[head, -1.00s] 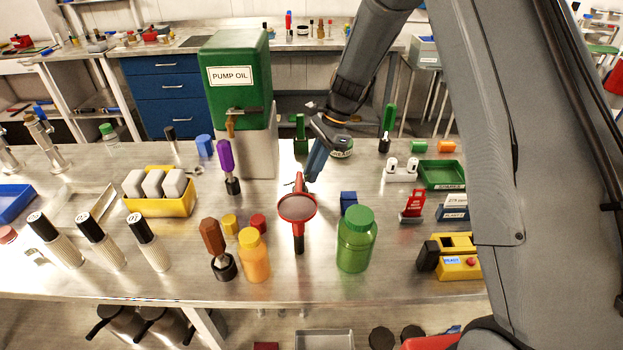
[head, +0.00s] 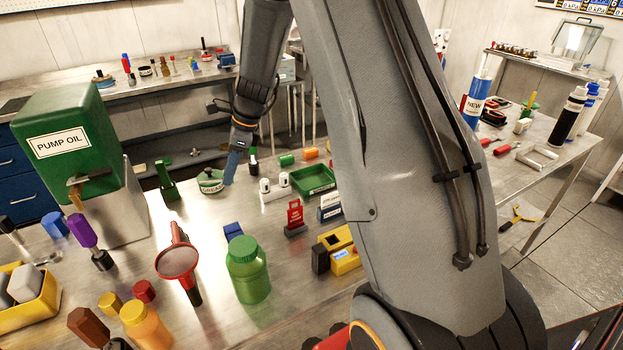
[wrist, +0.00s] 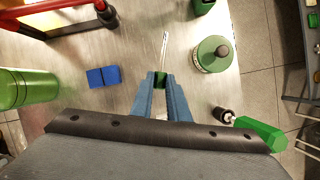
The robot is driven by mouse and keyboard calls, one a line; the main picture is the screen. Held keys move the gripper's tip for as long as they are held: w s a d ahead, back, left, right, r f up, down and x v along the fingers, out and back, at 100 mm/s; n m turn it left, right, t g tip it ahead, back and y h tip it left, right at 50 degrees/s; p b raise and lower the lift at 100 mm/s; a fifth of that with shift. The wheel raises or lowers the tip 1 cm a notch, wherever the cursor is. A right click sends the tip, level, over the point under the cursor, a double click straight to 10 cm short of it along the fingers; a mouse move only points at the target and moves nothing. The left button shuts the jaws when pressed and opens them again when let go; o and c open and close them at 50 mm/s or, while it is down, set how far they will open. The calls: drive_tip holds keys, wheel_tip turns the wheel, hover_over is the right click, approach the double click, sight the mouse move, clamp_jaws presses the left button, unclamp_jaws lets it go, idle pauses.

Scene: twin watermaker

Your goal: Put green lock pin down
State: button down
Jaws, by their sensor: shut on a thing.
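My gripper (head: 228,182) has blue fingers pointing down above the bench, beside a round green labelled tin in the head view. In the wrist view the fingers (wrist: 160,82) are shut on the green lock pin (wrist: 160,78). Its green end is between the fingertips and its thin metal shaft sticks out beyond them. The pin cannot be made out in the head view. I cannot tell how high it is above the bench.
The green tin (wrist: 213,55) stands right of the pin in the wrist view, a blue block (wrist: 103,76) left. A green-handled tool (wrist: 258,132) is close on the right. Bare bench lies between.

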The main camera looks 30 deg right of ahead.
drive_tip(key=s+d+r+m+t+h+p, duration=0.1)
drive_tip(key=s+d+m+h+p, duration=0.15)
drive_tip(key=d+m, duration=0.75)
drive_tip(key=s+d+m+t+h+p, duration=0.2)
drive_tip(key=s+d+m, duration=0.15)
drive_tip(key=d, duration=1.15)
drive_tip(key=shift+m, duration=0.35)
drive_tip(key=f, duration=0.3)
drive_tip(key=f+b, duration=0.1)
drive_tip(key=f, duration=0.1)
drive_tip(key=shift+w+d, duration=0.35)
drive_tip(key=shift+d, duration=0.05)
drive_tip(key=shift+f+b, duration=1.1)
drive_tip(key=shift+f, duration=1.35)
drive_tip(key=shift+f, duration=0.2)
drive_tip(key=c, duration=1.7)
unclamp_jaws()
drive_tip(key=shift+r, duration=0.15)
